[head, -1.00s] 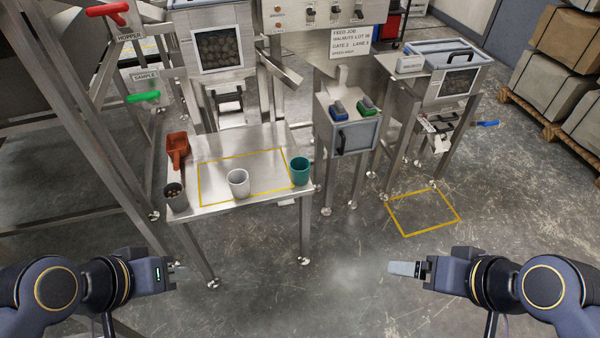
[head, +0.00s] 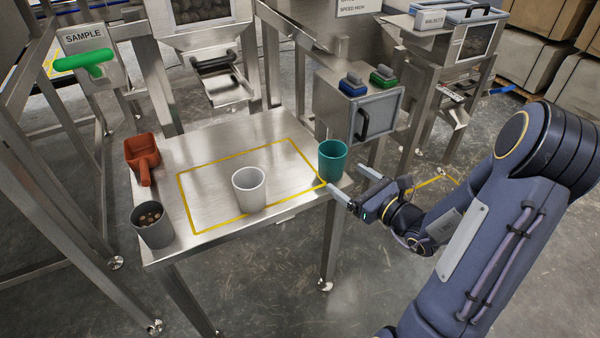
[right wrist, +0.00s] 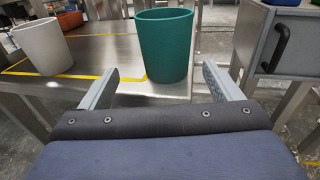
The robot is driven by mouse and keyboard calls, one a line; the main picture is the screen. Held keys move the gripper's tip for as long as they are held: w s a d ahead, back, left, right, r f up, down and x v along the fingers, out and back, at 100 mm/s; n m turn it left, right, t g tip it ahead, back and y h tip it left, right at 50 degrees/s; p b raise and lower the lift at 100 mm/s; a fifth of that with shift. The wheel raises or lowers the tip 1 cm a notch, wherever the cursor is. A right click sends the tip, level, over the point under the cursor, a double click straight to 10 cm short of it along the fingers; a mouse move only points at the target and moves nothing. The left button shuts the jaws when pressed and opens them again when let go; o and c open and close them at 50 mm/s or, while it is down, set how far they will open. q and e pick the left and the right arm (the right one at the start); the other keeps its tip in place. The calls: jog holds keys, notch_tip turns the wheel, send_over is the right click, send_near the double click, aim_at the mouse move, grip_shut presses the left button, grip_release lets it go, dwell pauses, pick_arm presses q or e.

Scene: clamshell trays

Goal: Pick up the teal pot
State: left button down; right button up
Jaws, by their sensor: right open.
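The teal pot (head: 332,162) stands upright at the right corner of the steel table (head: 235,145), just outside the yellow outline. It also shows in the right wrist view (right wrist: 165,45), straight ahead, beyond and between my fingers. My right gripper (head: 350,184) is open and empty beside the pot, at the table's right edge. In the right wrist view the two fingers (right wrist: 158,82) are spread apart, with the pot past their tips. It does not look gripped. My left gripper is out of view.
A white pot (head: 249,190) stands left of the teal one. A grey pot with brown pieces (head: 152,224) and an orange scoop (head: 142,157) are at the table's left. A steel box with a black handle (head: 362,105) stands close behind the teal pot.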

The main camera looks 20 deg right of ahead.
aim_at(331, 164)
jog(key=shift+w+d+f, duration=0.1)
jog(key=shift+w+f, duration=0.15)
jog(key=shift+w, duration=0.2)
jog(key=x, duration=0.3)
jog(key=b+x, duration=0.1)
jog(key=x, duration=0.3)
jog(key=shift+w+d+r+b, duration=0.1)
jog(key=shift+d+r+b, duration=0.05)
jog(key=shift+r+b, duration=0.15)
jog(key=shift+c, duration=0.2)
jog(key=c, duration=1)
